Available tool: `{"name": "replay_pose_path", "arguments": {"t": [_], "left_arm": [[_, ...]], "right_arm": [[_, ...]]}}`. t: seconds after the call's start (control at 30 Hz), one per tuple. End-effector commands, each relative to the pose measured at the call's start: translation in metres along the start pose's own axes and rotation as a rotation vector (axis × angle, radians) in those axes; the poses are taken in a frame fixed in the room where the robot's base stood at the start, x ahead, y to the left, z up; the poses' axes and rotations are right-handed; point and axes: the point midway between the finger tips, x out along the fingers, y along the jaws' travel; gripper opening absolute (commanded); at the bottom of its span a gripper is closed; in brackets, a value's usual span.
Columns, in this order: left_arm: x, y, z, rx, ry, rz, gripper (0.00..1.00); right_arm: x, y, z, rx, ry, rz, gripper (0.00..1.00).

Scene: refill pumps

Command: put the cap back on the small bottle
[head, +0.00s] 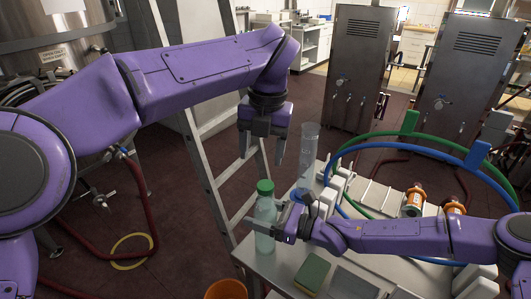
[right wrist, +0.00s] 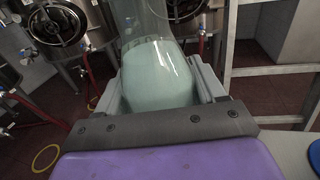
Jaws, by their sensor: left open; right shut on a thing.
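The small bottle (head: 265,230) is clear with pale green contents and stands upright at the table's left edge. A green cap (head: 265,186) sits on its top; I cannot tell how tightly. My right gripper (head: 283,222) is shut on the bottle's body from the right. The right wrist view shows the bottle (right wrist: 158,75) close up between the fingers, its top out of frame. My left gripper (head: 261,150) is open and empty, pointing down above the cap and clear of it.
A tall clear cylinder (head: 308,150) stands behind the bottle on the table (head: 285,262). A green and yellow sponge (head: 312,273) lies in front. Blue and green hoses arch at the right. An orange bucket (head: 226,290) and a ladder (head: 215,190) are to the left.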

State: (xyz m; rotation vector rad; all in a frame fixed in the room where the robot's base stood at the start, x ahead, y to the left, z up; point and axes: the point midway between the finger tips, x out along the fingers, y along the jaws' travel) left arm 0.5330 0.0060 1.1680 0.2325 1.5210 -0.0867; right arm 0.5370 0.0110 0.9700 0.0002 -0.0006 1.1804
Motion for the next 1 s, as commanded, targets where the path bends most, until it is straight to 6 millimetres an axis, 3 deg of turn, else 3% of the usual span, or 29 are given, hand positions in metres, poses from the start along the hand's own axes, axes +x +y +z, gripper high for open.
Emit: {"name": "replay_pose_path", "arguments": {"t": [0.1,0.2,0.57,0.67,1.0], "left_arm": [[0.002,-0.002,0.002,-0.241,0.032,-0.060,0.66],[0.001,-0.007,0.001,-0.338,0.049,-0.091,0.66],[0.003,-0.007,0.001,-0.363,0.050,-0.089,0.66],[0.011,-0.008,0.000,-0.362,0.051,-0.087,0.66],[0.066,-0.013,-0.001,-0.362,0.051,-0.088,0.66]], "right_arm": [[0.000,0.000,0.001,0.000,-0.001,0.000,0.00],[0.000,0.000,0.001,0.000,-0.001,0.000,0.00],[0.000,0.000,0.001,0.000,-0.001,0.000,0.00],[0.000,0.000,0.000,0.000,-0.001,0.000,0.00],[0.000,0.000,0.000,0.001,0.000,0.000,0.00]]}}
